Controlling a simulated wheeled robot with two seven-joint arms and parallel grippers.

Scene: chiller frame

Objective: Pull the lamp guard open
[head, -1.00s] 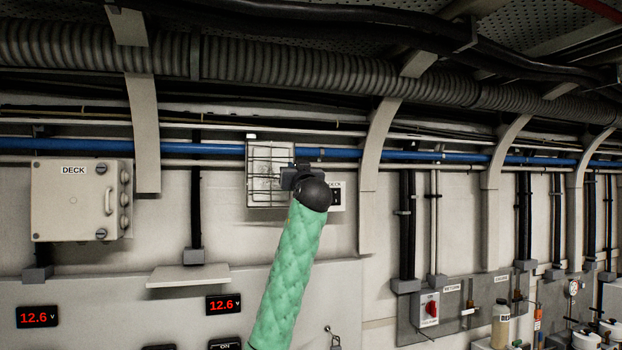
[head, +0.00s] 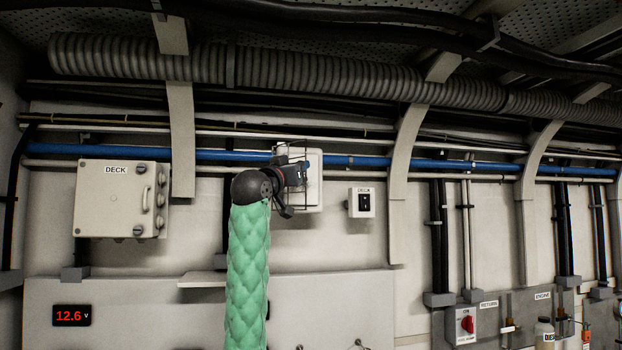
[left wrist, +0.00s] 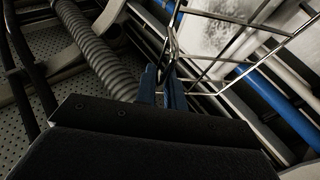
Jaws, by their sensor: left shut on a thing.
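My left gripper (head: 302,171), on the green padded arm, is in front of the lamp and shut on the guard. In the left wrist view, the blue fingertips (left wrist: 164,82) close on the edge of the guard's wire grid (left wrist: 235,48), with the white lamp (left wrist: 215,25) behind it. My right gripper is not in view.
A DECK box (head: 122,198) is on the wall to the left. A small DECK switch (head: 361,202) is just right of the lamp. The blue pipe (head: 400,163) and ribbed duct (head: 330,76) run above. A small shelf (head: 200,280) juts out below.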

